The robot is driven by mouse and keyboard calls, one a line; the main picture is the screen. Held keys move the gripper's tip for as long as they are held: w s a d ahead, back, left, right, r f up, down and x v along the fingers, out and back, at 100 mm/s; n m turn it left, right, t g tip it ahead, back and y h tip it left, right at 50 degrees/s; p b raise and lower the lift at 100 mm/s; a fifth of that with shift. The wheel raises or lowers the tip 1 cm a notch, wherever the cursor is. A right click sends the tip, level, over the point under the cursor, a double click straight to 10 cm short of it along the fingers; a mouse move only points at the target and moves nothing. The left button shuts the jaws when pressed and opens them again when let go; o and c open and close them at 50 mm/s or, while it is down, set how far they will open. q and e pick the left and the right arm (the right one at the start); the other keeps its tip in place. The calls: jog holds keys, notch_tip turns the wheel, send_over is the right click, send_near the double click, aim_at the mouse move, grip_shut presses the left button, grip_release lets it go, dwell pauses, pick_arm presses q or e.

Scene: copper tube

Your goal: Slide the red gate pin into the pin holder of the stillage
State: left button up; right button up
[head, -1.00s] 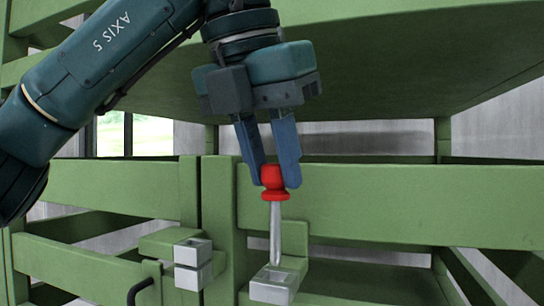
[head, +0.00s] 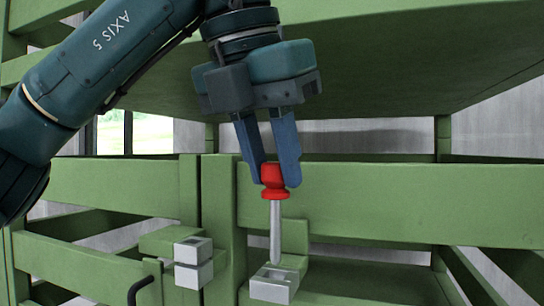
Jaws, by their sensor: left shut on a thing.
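My left gripper (head: 275,175) points down and is shut on the red handle of the gate pin (head: 274,180). The pin hangs upright with its bare metal shaft (head: 275,230) below the fingers. Its tip is at the square opening of the silver pin holder (head: 270,291), which sits on a green bracket of the stillage (head: 400,205). I cannot tell whether the tip is just above the opening or slightly in it. My right gripper is not in view.
A dark bent handle (head: 140,290) is at the lower left. A wide green deck (head: 400,75) overhangs behind the gripper.

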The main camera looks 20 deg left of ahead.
aim_at(272, 219)
pick_arm(q)
jog(key=shift+f+b, duration=0.35)
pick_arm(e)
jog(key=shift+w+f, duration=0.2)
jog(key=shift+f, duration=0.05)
pick_arm(q)
jog(key=shift+f, duration=0.1)
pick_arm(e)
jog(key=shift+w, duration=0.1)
pick_arm(q)
jog(key=shift+f+b, duration=0.5)
jog(key=shift+f, duration=0.05)
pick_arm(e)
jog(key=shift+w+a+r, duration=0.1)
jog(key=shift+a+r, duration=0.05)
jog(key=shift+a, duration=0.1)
pick_arm(q)
jog(key=shift+f, duration=0.1)
jog(key=shift+f+b, duration=0.4)
jog(key=shift+f, duration=0.1)
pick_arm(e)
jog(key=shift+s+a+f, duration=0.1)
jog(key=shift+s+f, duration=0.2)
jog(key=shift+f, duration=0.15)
pick_arm(q)
jog(key=shift+f+b, duration=0.45)
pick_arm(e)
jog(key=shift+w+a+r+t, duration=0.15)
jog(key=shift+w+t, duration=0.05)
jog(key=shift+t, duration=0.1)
